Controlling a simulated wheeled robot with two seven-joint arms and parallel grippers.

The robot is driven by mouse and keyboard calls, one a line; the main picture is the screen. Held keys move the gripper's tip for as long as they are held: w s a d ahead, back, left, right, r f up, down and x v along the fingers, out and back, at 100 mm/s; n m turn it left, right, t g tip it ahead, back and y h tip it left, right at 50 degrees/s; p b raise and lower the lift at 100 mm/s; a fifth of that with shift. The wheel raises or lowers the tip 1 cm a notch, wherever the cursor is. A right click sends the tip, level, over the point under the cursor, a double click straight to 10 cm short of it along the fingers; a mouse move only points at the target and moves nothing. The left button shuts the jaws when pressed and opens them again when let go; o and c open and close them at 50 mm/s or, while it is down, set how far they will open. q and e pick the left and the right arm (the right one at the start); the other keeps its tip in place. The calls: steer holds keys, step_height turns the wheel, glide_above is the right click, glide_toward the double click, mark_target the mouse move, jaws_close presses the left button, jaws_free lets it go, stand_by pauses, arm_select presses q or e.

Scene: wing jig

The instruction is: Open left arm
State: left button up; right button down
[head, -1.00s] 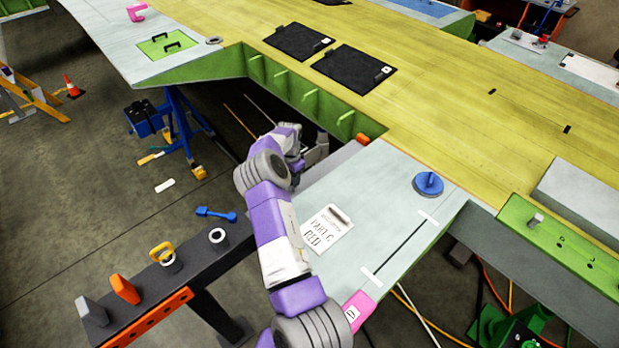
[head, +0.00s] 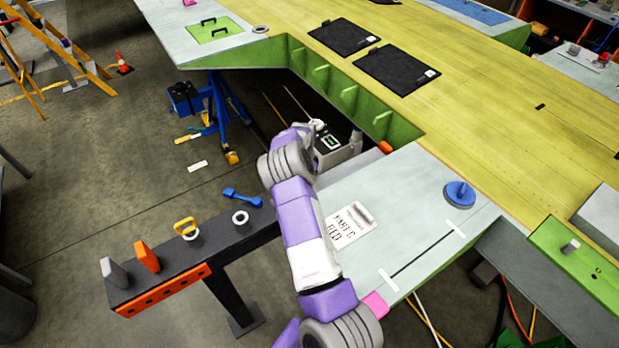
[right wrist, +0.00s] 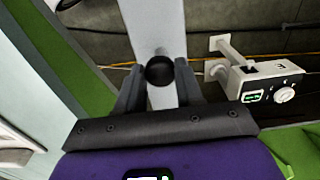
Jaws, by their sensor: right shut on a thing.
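My right arm reaches from the bottom of the head view into the dark recess beside the green ribbed edge. Its gripper is hidden behind the wrist there. In the right wrist view, my right gripper (right wrist: 158,82) is shut on a round black knob (right wrist: 159,69). The knob lies in front of a pale grey bar (right wrist: 153,25) that runs up the picture. A grey box with a green display (right wrist: 262,83) is to the right of the fingers, apart from them. The box also shows in the head view (head: 334,148), just right of my wrist. My left gripper is not in view.
A dark beam (head: 180,262) with several fittings is to the left. A blue stand (head: 222,110) stands beyond it.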

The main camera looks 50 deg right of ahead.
steer(key=c, duration=0.7)
jaws_free()
step_height(320, 180, up, 8)
steer(key=shift+f+b, duration=0.2)
steer(key=shift+b, duration=0.25)
